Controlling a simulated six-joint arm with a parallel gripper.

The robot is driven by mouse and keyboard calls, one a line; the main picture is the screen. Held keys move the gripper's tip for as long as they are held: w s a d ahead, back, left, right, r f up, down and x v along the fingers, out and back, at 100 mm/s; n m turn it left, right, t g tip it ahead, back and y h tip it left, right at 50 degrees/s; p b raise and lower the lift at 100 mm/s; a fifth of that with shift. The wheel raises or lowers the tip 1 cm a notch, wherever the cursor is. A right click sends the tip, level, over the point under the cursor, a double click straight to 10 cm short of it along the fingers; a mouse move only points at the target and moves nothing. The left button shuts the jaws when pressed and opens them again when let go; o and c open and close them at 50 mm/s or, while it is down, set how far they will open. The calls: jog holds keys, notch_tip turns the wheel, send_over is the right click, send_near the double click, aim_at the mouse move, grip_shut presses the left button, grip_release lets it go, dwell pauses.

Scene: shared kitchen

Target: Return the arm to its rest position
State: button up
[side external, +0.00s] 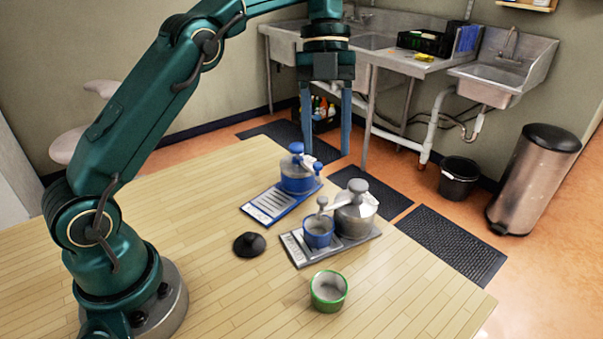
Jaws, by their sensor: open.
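My gripper (326,150) hangs fingers-down in the side external view. Its two blue-grey fingers are apart, with nothing between them. In the picture it shows above and a little right of a blue lidded pot (297,181), which stands on a blue tray (266,206). A grey lidded pot (355,214) and a small blue cup (318,236) stand on a grey tray (297,251). I cannot tell exactly how high the fingertips are above the table.
A black knobbed lid (249,245) and a green-rimmed cup (328,292) sit on the wooden table (215,215). The table's left part is clear. Beyond it are sinks (496,78), a black bucket (459,178), a metal bin (533,180) and dark floor mats (449,245).

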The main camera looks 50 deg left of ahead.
jog(key=s+d+r+n+t+y, duration=0.15)
jog(key=s+r+n+t, duration=0.25)
jog(key=s+r+n, duration=0.55)
jog(key=s+a+f+n+t, duration=0.1)
jog(key=s+f+n, duration=0.2)
jog(key=f+n, duration=0.2)
jog(key=s+a+f+n+t+y, duration=0.1)
jog(key=s+f+n, duration=0.3)
jog(key=n, duration=0.8)
jog(key=shift+f+t, duration=0.8)
jog(key=shift+f, duration=0.5)
jog(key=shift+s+y, duration=0.1)
jog(key=shift+y, duration=0.15)
